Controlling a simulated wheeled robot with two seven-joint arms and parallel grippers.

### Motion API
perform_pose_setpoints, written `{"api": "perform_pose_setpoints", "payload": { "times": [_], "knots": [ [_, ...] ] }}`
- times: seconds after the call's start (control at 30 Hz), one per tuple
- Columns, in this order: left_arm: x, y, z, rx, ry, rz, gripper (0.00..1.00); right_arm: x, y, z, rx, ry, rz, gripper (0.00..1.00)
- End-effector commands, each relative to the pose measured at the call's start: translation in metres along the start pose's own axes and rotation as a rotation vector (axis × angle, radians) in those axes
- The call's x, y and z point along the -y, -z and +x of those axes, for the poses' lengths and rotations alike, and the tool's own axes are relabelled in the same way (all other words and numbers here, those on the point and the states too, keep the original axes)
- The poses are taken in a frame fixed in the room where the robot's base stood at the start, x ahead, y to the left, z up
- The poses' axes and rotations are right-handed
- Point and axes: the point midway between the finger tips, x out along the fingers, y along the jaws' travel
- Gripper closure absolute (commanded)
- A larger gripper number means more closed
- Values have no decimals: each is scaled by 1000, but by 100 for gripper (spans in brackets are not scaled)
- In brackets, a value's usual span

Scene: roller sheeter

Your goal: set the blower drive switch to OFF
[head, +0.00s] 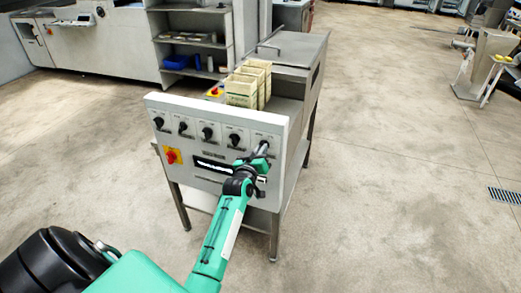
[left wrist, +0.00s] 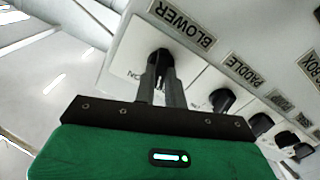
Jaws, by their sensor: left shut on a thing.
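The blower drive switch is a black rotary knob (left wrist: 160,55) on a white plate under a BLOWER label (left wrist: 181,20) in the left wrist view. The letters ON show on its plate beside the knob; no OFF mark can be read. In the head view it is the rightmost switch on the panel, mostly hidden behind my left gripper (head: 263,149). My left gripper has its two fingers (left wrist: 161,72) closed around the knob. The exact angle of the knob is hard to tell. My right gripper is not in view.
The PADDLE knob (left wrist: 222,100) and several more black knobs sit in a row beside it. A red knob on a yellow plate (head: 172,156) is at the panel's lower left. Cream boxes (head: 241,90) stand on top of the machine. The floor right of it is clear.

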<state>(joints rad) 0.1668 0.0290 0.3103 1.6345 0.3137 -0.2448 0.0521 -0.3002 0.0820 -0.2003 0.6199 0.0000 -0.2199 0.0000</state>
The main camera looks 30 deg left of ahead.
Motion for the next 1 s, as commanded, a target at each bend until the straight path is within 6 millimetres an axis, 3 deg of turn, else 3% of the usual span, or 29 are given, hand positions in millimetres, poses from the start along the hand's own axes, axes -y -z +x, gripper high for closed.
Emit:
{"api": "perform_pose_setpoints", "payload": {
  "times": [0.53,0.57,0.67,1.0],
  "knots": [
    [0,0,0,0,0,-30,100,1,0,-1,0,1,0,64],
    [0,0,0,0,0,-30,84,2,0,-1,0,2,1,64],
    [0,0,0,0,0,-29,66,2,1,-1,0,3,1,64],
    [0,-1,-3,1,0,-28,66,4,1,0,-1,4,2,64]
  ]
}}
